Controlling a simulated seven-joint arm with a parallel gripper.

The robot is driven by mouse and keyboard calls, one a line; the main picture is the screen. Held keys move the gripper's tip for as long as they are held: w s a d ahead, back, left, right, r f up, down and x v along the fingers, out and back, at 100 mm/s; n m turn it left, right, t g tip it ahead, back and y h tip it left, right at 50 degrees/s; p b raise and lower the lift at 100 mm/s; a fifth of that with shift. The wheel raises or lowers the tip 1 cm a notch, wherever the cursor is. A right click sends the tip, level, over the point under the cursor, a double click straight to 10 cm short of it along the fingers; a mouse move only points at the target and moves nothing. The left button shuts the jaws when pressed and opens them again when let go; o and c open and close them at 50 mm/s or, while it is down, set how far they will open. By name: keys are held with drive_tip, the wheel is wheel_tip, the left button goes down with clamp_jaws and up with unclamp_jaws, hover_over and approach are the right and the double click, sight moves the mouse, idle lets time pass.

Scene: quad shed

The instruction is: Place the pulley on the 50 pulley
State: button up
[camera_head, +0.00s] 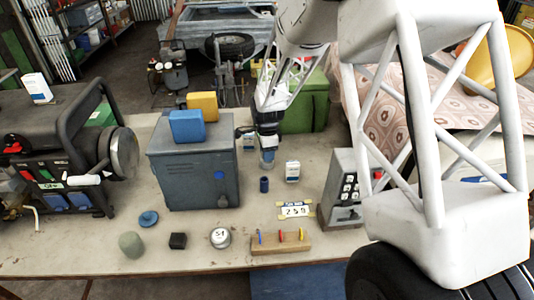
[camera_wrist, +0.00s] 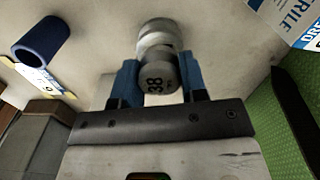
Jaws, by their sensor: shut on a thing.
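My gripper (camera_head: 267,158) is above the bench just right of the grey-blue box, pointing down. In the wrist view its blue fingers (camera_wrist: 158,84) are shut on a grey round pulley (camera_wrist: 158,76) marked 38. A paler round part shows beyond the marked face. The held pulley is mostly hidden in the head view. A pale grey round pulley with a white marked top (camera_head: 220,237), its number looking like 50 or 51, stands at the bench's front middle, apart from my gripper, below and left of it.
The grey-blue box (camera_head: 195,168) stands left of my gripper.

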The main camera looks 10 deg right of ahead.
drive_tip(key=shift+f, duration=0.3)
drive_tip(key=shift+f, duration=0.15)
drive_tip(key=o, duration=0.9)
drive_tip(key=shift+o, duration=0.2)
wheel_tip(320, 180, up, 12)
idle(0.5)
idle(0.4)
